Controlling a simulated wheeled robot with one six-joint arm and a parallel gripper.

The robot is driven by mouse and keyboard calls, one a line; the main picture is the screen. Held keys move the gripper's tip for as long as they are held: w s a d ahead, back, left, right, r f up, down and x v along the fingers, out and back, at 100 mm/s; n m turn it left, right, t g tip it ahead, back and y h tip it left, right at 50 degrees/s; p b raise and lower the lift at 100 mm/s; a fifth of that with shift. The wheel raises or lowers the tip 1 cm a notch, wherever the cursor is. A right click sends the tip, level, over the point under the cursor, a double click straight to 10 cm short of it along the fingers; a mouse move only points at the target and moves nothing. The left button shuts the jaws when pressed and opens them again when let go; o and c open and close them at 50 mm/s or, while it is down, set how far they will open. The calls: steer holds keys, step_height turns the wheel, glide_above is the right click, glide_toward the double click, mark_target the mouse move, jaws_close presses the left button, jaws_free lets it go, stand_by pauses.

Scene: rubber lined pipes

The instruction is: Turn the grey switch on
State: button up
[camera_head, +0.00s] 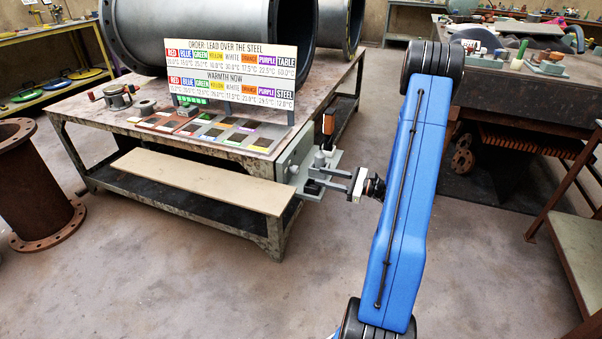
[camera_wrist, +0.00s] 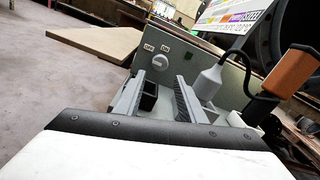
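The grey switch (camera_wrist: 160,62) is a round knob on a grey-green panel (camera_wrist: 205,62), with two small white labels above it. In the wrist view it shows just beyond and between my fingertips; its pointer direction is too small to tell. My gripper (camera_wrist: 158,82) is open, its two grey fingers apart with nothing held between them. I cannot tell whether either finger touches the knob. In the head view, my gripper (camera_head: 322,180) is at the panel (camera_head: 294,157) on the table's right end, and the knob is hidden.
A black block (camera_wrist: 148,98) shows between the fingers, and a grey plug-like piece (camera_wrist: 208,82) with a black cord stands right of them, beside an orange-handled tool (camera_wrist: 283,74). A sign (camera_head: 232,73) stands above. Floor in front is clear.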

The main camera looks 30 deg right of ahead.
mark_target(298, 171)
steer(key=x, duration=1)
steer(key=c, duration=0.8)
